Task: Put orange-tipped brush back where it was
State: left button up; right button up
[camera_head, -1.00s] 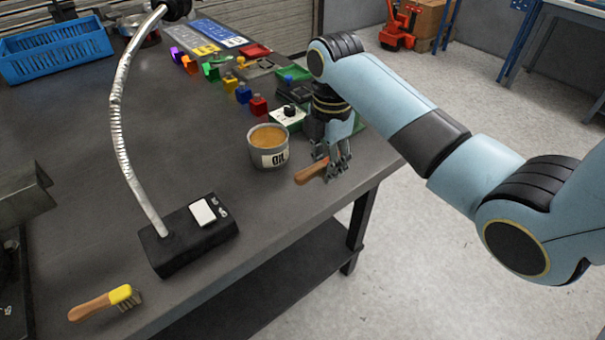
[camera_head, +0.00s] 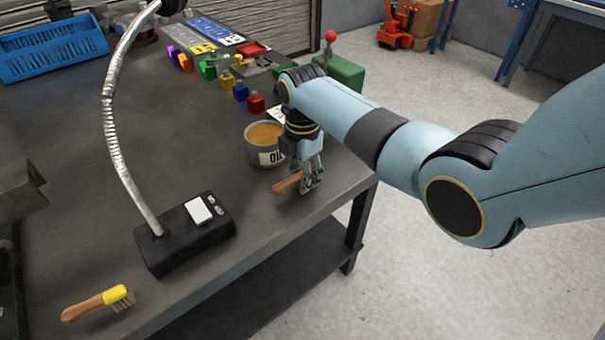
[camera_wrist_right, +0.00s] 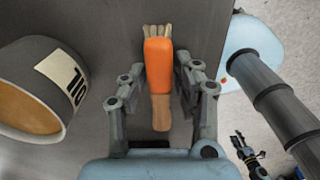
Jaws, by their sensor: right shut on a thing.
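My right gripper (camera_head: 311,181) is low over the bench near its front right edge, beside the oil can. It is shut on the orange-tipped brush, whose wooden handle (camera_head: 287,183) sticks out to the left in the head view. In the right wrist view the brush's orange head (camera_wrist_right: 158,65) and pale bristles lie between the fingers (camera_wrist_right: 160,80), with the handle pointing toward the palm. I cannot tell whether the brush touches the bench.
The oil can (camera_head: 262,147) stands close to the right gripper. A black lamp base (camera_head: 185,235) and a yellow-tipped brush (camera_head: 98,304) are on the near left of the bench. Bare bench lies between lamp base and gripper.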

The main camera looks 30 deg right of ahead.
jog(key=o, duration=1.1)
jog(key=shift+r, duration=0.5)
notch_tip(320, 180, up, 11)
jog(key=p, duration=0.1)
jog(key=shift+r, duration=0.15)
